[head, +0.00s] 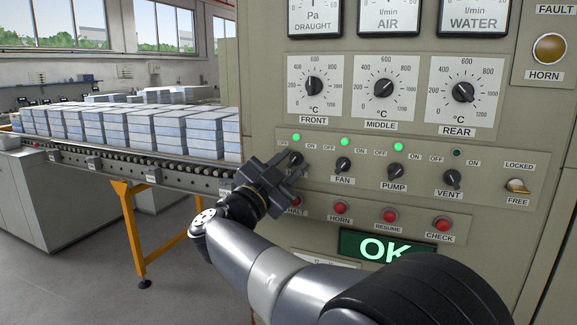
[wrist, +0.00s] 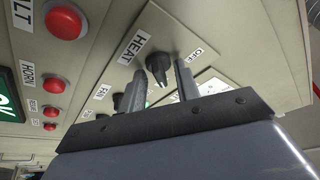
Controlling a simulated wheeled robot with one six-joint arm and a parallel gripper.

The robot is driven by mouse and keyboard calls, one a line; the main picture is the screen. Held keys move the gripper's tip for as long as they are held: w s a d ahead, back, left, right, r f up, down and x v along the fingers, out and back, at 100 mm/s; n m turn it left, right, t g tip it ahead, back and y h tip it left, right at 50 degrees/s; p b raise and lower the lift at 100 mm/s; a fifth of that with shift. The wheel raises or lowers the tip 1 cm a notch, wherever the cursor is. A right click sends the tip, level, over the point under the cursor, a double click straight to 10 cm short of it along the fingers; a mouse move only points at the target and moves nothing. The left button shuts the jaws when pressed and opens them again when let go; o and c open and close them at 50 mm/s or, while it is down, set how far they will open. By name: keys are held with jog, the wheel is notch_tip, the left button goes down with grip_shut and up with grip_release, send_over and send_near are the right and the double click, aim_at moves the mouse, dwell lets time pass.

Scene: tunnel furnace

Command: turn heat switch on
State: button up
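The heat switch is a small black knob (wrist: 158,67) beside its HEAT label (wrist: 134,47); an OFF label (wrist: 197,54) shows on its far side. In the head view the knob (head: 296,157) is partly hidden by my gripper (head: 285,172). The lamp above it (head: 296,137) glows green. In the wrist view my gripper (wrist: 158,80) is open, with one finger on either side of the knob's near end. I cannot tell whether the fingers touch it. Which way the knob points is unclear.
The fan (head: 343,164), pump (head: 395,171) and vent (head: 452,178) knobs run to the right; the vent lamp (head: 457,153) is dark. Red buttons (head: 340,208) sit below, above a green OK display (head: 386,247). A conveyor (head: 160,175) with stacked blocks stands left.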

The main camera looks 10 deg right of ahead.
jog(key=b+v, duration=0.1)
jog(key=v, duration=0.9)
jog(key=shift+s+a+f, duration=0.15)
jog(key=shift+s+a, duration=0.1)
jog(key=p+x, duration=0.1)
jog(key=x, duration=1)
jog(key=shift+n, duration=0.3)
jog(key=shift+a, duration=0.1)
